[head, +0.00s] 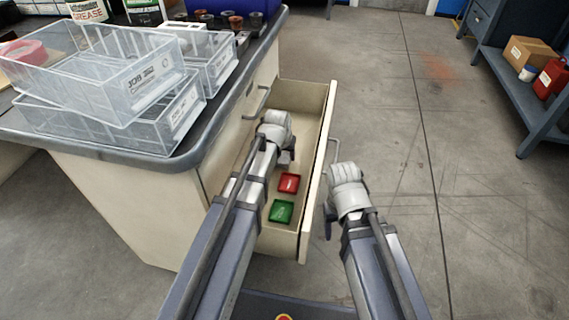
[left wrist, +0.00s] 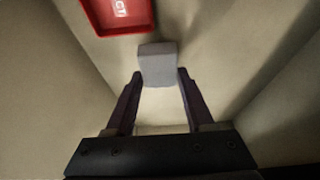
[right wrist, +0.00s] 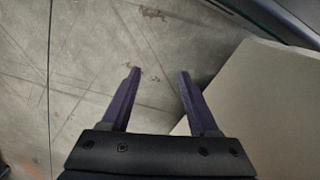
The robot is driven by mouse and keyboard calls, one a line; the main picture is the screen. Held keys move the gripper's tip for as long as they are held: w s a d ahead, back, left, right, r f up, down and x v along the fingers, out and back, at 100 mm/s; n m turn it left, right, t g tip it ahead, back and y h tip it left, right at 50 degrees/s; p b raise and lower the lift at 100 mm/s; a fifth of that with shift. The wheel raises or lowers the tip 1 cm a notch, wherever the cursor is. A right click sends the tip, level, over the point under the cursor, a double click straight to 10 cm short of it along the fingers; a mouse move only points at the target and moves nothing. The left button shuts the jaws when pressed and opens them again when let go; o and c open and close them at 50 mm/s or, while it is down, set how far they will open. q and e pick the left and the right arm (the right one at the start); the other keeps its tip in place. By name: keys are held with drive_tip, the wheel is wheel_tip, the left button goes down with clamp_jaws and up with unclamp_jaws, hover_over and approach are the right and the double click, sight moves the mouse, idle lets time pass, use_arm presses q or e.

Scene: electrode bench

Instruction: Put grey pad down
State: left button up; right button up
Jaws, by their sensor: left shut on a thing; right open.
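The grey pad (left wrist: 157,64) is a small pale block between the fingertips of my left gripper (left wrist: 157,78), which is shut on it. In the head view my left gripper (head: 286,160) is inside the open drawer (head: 262,170), beyond the red tray. The pad is mostly hidden there by my wrist. I cannot tell whether it touches the drawer floor. My right gripper (right wrist: 157,75) is open and empty, outside the drawer by its front panel (head: 318,165).
A red tray (head: 289,183) and a green tray (head: 281,211) lie on the drawer floor. Clear plastic bins (head: 95,75) stand on the bench top (head: 180,158). A blue shelf (head: 510,75) with a cardboard box (head: 531,52) is at the right. The floor between is clear.

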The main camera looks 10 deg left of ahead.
use_arm(q)
drive_tip(key=shift+f+b, duration=0.55)
drive_tip(key=shift+f, duration=0.55)
use_arm(e)
drive_tip(key=shift+f, duration=1.05)
use_arm(q)
drive_tip(key=shift+f, duration=0.1)
use_arm(e)
drive_tip(key=shift+f, duration=0.15)
use_arm(q)
drive_tip(key=shift+f, duration=0.15)
drive_tip(key=o, duration=1.2)
drive_tip(key=shift+p+v, duration=0.7)
drive_tip(key=shift+v, duration=0.25)
drive_tip(key=p+v, duration=0.9)
drive_tip(key=v, duration=0.1)
drive_tip(key=shift+r+p, duration=0.3)
drive_tip(key=shift+p, duration=0.05)
use_arm(e)
wheel_tip(320, 180, up, 11)
drive_tip(key=shift+r, duration=0.2)
